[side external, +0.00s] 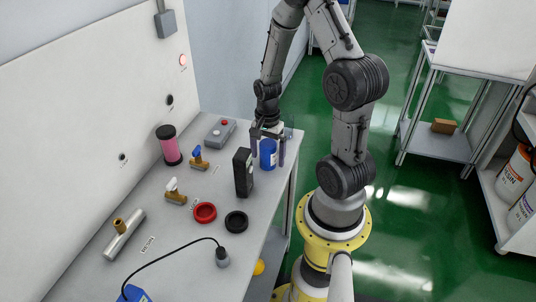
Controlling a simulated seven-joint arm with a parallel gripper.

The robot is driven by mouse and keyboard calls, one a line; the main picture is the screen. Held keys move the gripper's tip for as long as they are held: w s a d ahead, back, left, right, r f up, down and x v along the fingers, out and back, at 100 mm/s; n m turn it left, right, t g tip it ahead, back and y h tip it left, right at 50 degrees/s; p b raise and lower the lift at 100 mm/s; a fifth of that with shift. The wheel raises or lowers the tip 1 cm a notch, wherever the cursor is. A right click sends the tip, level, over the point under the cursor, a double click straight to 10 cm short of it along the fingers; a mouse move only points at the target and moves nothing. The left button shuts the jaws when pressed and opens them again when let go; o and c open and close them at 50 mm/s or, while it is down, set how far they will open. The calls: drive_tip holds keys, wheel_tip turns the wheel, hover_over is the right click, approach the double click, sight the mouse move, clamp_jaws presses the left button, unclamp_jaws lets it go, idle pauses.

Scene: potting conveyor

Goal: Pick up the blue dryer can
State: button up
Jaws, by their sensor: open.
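The blue dryer can (268,155) stands upright on the grey workbench (200,255), near its far right edge. My gripper (268,139) points down at the can, with its fingers around the can's upper part. The fingers are open; one dark finger shows along the can's right side. The left finger is partly hidden behind the black box, and whether either finger touches the can cannot be told.
A tall black box (243,174) stands just left of the can. A grey button box (220,132), a pink cylinder (168,145), valves with blue (198,157) and white (175,192) handles, and red (204,212) and black (236,221) rings lie further left and nearer.

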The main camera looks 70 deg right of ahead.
drive_tip(key=shift+c, duration=0.2)
drive_tip(key=c, duration=1.5)
drive_tip(key=shift+r, duration=0.2)
